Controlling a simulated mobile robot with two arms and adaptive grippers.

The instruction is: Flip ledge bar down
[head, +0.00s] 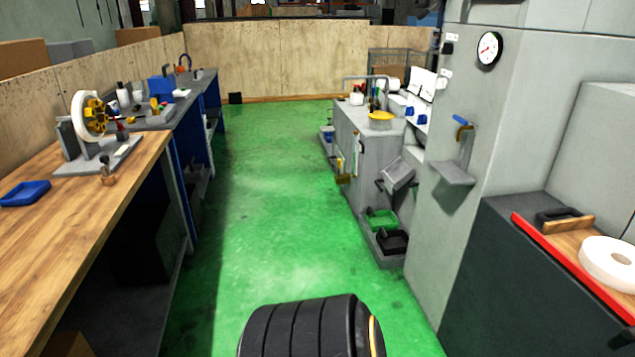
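I cannot tell for sure which part is the ledge bar. A red strip (570,268) runs along the front edge of the wooden ledge on the dark cabinet at the right. A small grey shelf (453,172) with a blue-handled tool (463,121) above it is fixed to the grey machine's side. A thin metal bar (365,78) arches over the grey cabinet farther back. Neither gripper shows. A black ribbed part at the bottom centre seems to be my own arm.
A wooden workbench (60,240) with a wheel device (88,118) and a blue tray (25,193) lines the left. The green floor (270,190) between is clear. Green and black bins (392,241) sit low at the right. A white ring (612,262) lies on the wooden ledge.

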